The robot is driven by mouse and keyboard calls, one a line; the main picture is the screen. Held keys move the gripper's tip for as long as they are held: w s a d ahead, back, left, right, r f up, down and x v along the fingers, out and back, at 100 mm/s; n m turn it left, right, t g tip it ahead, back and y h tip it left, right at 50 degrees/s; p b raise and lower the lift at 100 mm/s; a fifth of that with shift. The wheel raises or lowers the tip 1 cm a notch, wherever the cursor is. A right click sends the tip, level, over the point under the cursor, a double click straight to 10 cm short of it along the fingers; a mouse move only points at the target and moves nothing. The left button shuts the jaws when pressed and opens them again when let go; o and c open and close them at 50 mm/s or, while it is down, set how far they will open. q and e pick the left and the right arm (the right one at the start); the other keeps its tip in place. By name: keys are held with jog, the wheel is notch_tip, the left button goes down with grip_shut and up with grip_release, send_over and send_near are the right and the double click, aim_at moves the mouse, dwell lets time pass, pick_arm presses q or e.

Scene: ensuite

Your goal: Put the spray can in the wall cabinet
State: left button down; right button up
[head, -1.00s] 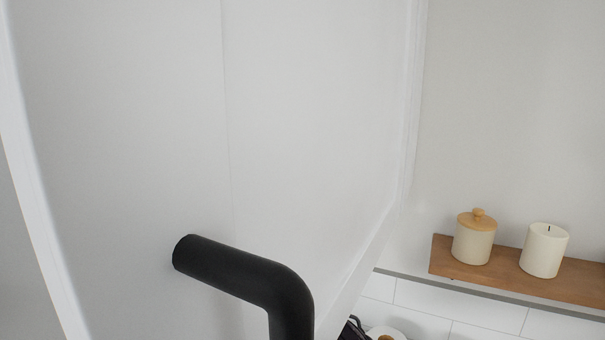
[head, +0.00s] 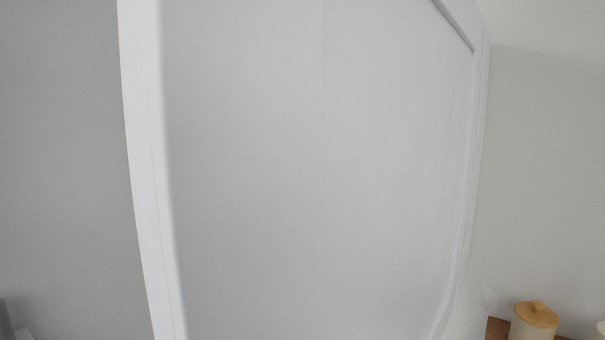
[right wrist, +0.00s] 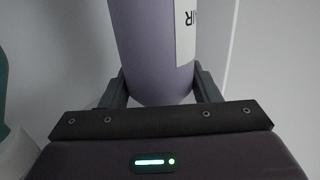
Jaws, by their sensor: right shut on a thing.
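A lilac spray can (right wrist: 152,45) with a white label fills the upper middle of the right wrist view. My right gripper (right wrist: 160,88) is shut on it, with one finger on each side of its lower part. The can's top is outside that view. A large white framed panel (head: 320,180), which looks like part of the wall cabinet, fills most of the head view at close range. No cabinet interior shows. The can, my right gripper and my left gripper are all out of the head view.
A jar with a wooden lid (head: 535,318) stands on a brown shelf (head: 497,328) at the lower right. Grey wall (head: 60,150) shows left of the panel. A teal thing (right wrist: 3,85) is at the left edge of the right wrist view.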

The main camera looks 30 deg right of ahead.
jog(key=f, duration=0.1)
jog(key=f+p, duration=0.2)
jog(key=shift+w+d+f, duration=0.1)
jog(key=shift+d+f, duration=0.15)
jog(key=shift+f, duration=0.2)
jog(key=o, duration=1.5)
jog(key=shift+o, duration=0.3)
